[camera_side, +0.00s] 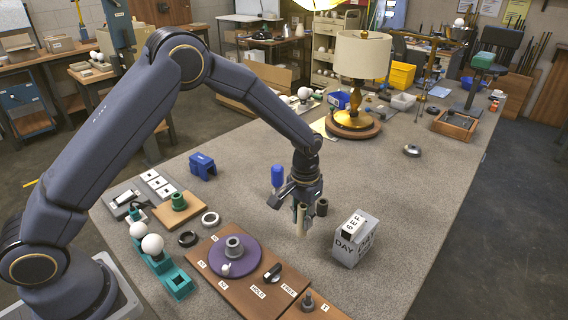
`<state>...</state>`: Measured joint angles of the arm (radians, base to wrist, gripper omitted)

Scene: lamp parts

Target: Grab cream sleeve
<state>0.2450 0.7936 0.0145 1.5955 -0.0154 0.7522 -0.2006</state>
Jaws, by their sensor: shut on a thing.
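The cream sleeve (301,220) is a pale upright tube in the middle of the table's front half. My gripper (300,205) comes down on it from above and is shut on its upper part. The lower part of the sleeve shows below the fingers. I cannot tell whether its bottom end touches the table.
A grey and white block with letters (353,240) is further right. A wooden board with a purple disc (250,262) lies at the front left. A blue-handled tool (278,177) is close to my gripper's left. Open table lies behind.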

